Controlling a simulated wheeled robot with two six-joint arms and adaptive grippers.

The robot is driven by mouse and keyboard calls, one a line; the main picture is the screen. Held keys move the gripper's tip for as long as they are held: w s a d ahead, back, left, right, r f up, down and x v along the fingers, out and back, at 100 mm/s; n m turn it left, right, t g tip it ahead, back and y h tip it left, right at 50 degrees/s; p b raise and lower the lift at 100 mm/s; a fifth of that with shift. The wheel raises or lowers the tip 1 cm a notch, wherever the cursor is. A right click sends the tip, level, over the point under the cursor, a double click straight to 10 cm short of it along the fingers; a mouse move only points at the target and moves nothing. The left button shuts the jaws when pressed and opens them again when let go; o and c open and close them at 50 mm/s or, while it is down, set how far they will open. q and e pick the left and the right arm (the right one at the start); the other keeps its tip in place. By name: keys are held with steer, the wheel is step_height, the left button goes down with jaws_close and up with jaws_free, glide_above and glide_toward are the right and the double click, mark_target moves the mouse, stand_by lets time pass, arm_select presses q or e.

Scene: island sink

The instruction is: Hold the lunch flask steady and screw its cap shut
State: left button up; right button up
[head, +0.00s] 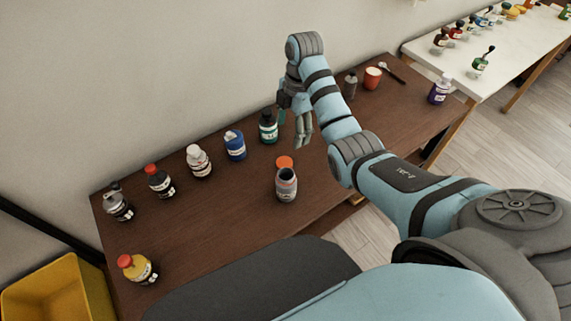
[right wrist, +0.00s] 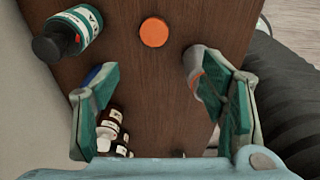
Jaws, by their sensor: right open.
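The cap also shows in the right wrist view (right wrist: 154,32), beyond my fingers. My right gripper (head: 294,122) is open and empty, above the table behind the cap. In the right wrist view, its two fingers (right wrist: 140,82) are spread wide with bare table between them. My left gripper is not in view.
A green-labelled bottle (head: 268,126) stands close to my right gripper. A blue bottle (head: 235,145) and several others line the table's back left. A yellow-bodied bottle (head: 137,269) is at the front left. The table left of the flask is clear.

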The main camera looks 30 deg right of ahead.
steer(key=b, duration=0.1)
glide_toward(285, 162)
steer(key=f, duration=0.1)
steer(key=w+f, duration=0.1)
steer(key=shift+w+a+f, duration=0.1)
steer(key=shift+a+f, duration=0.2)
steer(key=shift+a, duration=0.1)
steer(key=shift+f, duration=0.3)
steer(key=shift+s, duration=0.3)
steer(key=shift+s+r, duration=0.15)
steer(key=shift+s, duration=0.05)
steer(key=shift+w+f, duration=0.1)
steer(key=shift+f, duration=0.25)
steer(key=f, duration=0.1)
steer(key=f+b, duration=0.1)
steer(key=f, duration=0.2)
steer(key=shift+s+a+f, duration=0.2)
steer(key=shift+a+f, duration=0.05)
steer(key=shift+f, duration=0.1)
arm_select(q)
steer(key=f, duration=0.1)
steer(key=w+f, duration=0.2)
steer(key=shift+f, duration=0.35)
